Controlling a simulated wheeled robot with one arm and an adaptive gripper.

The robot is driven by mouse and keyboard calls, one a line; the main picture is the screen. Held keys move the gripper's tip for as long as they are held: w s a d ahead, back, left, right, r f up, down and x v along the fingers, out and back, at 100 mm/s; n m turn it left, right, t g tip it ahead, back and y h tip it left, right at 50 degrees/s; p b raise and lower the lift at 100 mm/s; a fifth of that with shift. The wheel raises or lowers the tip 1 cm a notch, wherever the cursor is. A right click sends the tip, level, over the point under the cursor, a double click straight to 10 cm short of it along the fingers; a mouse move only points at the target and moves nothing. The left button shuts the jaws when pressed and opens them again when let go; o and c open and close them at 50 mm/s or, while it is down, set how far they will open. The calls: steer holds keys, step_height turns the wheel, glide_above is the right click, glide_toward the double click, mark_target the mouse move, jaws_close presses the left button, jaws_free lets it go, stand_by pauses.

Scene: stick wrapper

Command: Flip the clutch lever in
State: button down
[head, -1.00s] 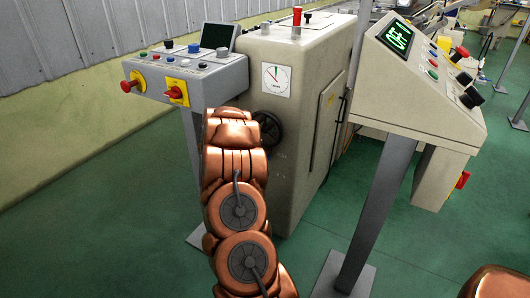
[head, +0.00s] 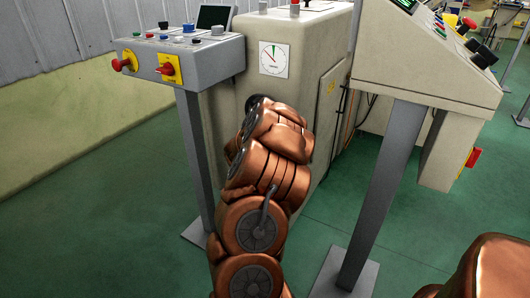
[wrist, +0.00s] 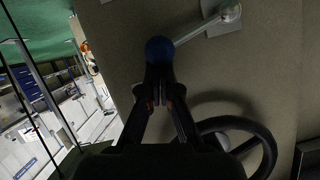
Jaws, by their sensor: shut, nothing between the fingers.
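The clutch lever (wrist: 198,30) shows in the wrist view as a pale metal rod with a blue ball knob (wrist: 159,48) at its lower left end. Its other end meets a round pivot (wrist: 231,12) on a bracket at the top right. My gripper (wrist: 158,88) is shut and empty, its fingertips just below the blue knob in the picture. I cannot tell whether they touch it. In the head view my own arm hides the lever and the gripper.
A dark handwheel (wrist: 262,138) sits right of my gripper on the beige machine (head: 300,60). A grey control box (head: 205,58) on a post stands left of the machine. A beige console (head: 425,75) on a post stands right.

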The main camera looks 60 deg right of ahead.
step_height(320, 180, down, 6)
steer(key=m+t+b, duration=0.2)
steer(key=m+b, duration=0.2)
steer(key=b, duration=0.5)
steer(key=shift+s+f+t+h+b, duration=0.25)
steer(key=shift+s+t+h+b, duration=0.05)
steer(key=shift+s+t+h, duration=0.15)
steer(key=b+v, duration=0.3)
steer(key=v, duration=0.7)
steer(key=shift+s+f+b, duration=0.25)
steer(key=shift+f+b, duration=0.05)
stand_by(0.3)
